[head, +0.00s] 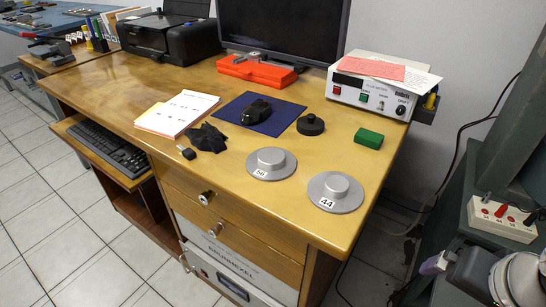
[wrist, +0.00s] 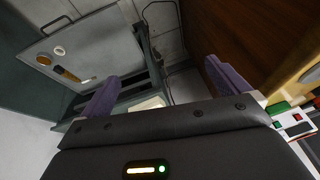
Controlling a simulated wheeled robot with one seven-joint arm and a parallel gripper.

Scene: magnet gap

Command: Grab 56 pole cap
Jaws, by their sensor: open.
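The 56 pole cap (head: 271,163) is a grey round disc with a raised knob and a white "56" label, lying flat near the desk's front edge. A similar grey cap labelled 44 (head: 335,191) lies to its right, close to the desk's right corner. My gripper (wrist: 166,86) is open and empty in the wrist view, its two purple fingers wide apart. In the head view, part of it (head: 437,262) shows at the lower right, beside the desk and well away from both caps.
Behind the caps are a black round knob (head: 311,125), a green block (head: 368,138) and a mouse on a blue mat (head: 234,105). A dark cloth (head: 207,138) lies left. A gauss meter box (head: 372,90) stands at the back right. A power strip (head: 502,219) is near my arm.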

